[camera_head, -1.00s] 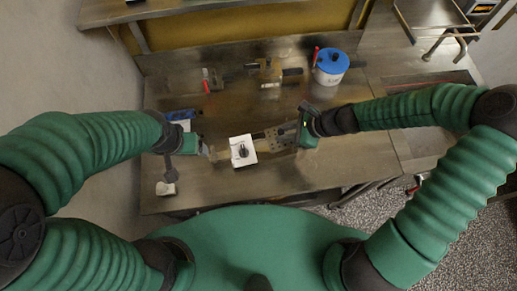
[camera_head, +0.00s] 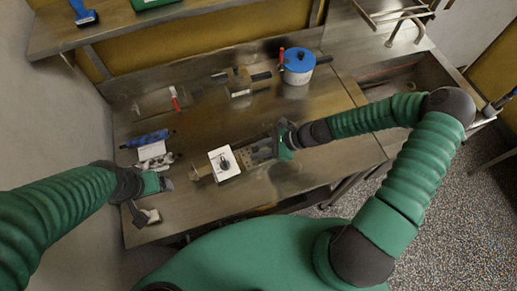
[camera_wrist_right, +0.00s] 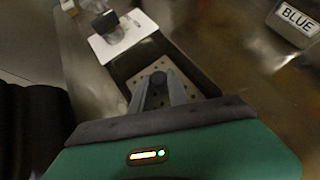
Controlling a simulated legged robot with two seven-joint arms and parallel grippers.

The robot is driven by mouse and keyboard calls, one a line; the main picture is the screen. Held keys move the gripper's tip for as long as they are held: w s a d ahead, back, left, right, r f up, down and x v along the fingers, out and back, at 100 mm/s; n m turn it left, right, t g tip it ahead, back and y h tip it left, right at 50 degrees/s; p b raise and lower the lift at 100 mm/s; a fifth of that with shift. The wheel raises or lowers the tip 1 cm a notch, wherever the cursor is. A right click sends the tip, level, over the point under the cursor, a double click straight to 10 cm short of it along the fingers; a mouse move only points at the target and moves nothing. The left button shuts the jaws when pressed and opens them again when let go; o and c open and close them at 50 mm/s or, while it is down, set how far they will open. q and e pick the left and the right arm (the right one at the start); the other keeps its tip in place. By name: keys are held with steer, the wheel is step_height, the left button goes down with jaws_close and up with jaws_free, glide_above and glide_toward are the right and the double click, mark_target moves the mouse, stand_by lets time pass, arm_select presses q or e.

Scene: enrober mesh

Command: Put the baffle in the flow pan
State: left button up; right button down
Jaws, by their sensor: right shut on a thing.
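My right gripper (camera_head: 280,145) is at the right end of a long tan-grey perforated plate (camera_head: 255,157) and is shut on it. In the right wrist view the fingers (camera_wrist_right: 165,88) stand over the perforated surface; the exact contact is partly hidden. A white square block with a black knob (camera_head: 224,163) sits at the plate's left part and shows in the wrist view as a white panel (camera_wrist_right: 122,37). I cannot tell for sure which piece is the baffle and which the flow pan. My left gripper (camera_head: 165,184) is at the table's left, apart from them; its jaws are too small to judge.
A blue-lidded pot (camera_head: 298,66) stands at the back. A blue-handled tool (camera_head: 146,138) and a white piece (camera_head: 151,151) lie at the left. A red-marked holder (camera_head: 174,98) stands behind. A "BLUE" label (camera_wrist_right: 298,18) shows in the wrist view. The front right table is clear.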

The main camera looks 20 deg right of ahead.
steer(key=shift+a, duration=0.15)
steer(key=c, duration=1.3)
jaws_free()
steer(key=shift+a, duration=0.1)
arm_select(q)
steer(key=shift+a+f, duration=0.1)
steer(key=shift+a, duration=0.1)
steer(key=shift+d, duration=0.1)
arm_select(e)
steer(key=shift+d, duration=0.25)
